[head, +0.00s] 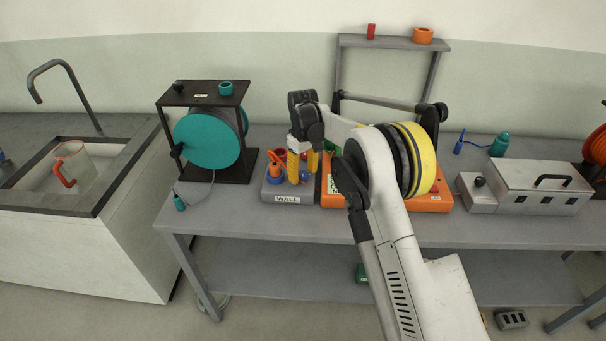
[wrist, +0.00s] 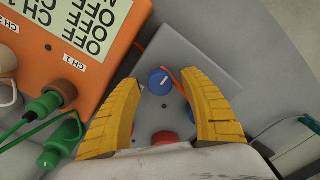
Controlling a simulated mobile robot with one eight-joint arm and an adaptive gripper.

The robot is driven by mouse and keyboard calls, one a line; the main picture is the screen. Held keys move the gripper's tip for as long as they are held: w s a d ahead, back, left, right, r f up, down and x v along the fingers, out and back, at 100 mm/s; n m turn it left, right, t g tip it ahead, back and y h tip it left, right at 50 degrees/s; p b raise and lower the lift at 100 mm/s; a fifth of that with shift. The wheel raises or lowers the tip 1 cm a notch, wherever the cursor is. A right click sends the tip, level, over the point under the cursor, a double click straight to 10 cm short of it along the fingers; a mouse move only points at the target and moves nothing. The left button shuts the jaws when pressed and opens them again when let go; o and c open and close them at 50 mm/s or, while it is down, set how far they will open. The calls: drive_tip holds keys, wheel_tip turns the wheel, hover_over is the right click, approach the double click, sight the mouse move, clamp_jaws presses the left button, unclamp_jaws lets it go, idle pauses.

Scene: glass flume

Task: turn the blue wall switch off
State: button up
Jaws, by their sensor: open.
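The grey box labelled WALL (head: 287,198) sits on the bench, and its top shows in the wrist view (wrist: 215,58). Its blue switch (wrist: 160,82) is a round knob with a short white mark on top; it also shows in the head view (head: 305,177). My gripper (head: 303,172) points down over the box with its yellow fingers apart. In the wrist view the blue switch lies between the two fingertips (wrist: 159,79), with a visible gap on each side. I cannot tell whether the tips reach down to its height.
A red knob (wrist: 165,138) is on the same box, partly hidden by my gripper. An orange box (head: 428,203) with a screen of OFF lines and green plugs (wrist: 46,106) stands close beside it. A teal reel (head: 208,140) stands left; a metal case (head: 540,190) stands right.

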sight(304, 174)
wheel_tip(304, 174, up, 12)
idle(0.4)
drive_tip(key=shift+f, duration=0.1)
drive_tip(key=s+d+r+m+t, duration=0.4)
drive_tip(key=s+d+r+m, duration=0.1)
drive_tip(key=s+d+r, duration=1.05)
drive_tip(key=s+d+f+m+t, duration=0.1)
drive_tip(key=s+d+f, duration=0.1)
drive_tip(key=s, duration=0.5)
drive_tip(key=s+d+f+m+t, duration=0.1)
drive_tip(key=s+d+f, duration=0.1)
drive_tip(key=s, duration=0.6)
drive_tip(key=s+d+f+m+t, duration=0.1)
drive_tip(key=s+d+f, duration=0.1)
drive_tip(key=s, duration=0.6)
drive_tip(key=shift+s+f+m, duration=0.25)
drive_tip(key=shift+f+m, duration=0.15)
drive_tip(key=shift+f, duration=0.4)
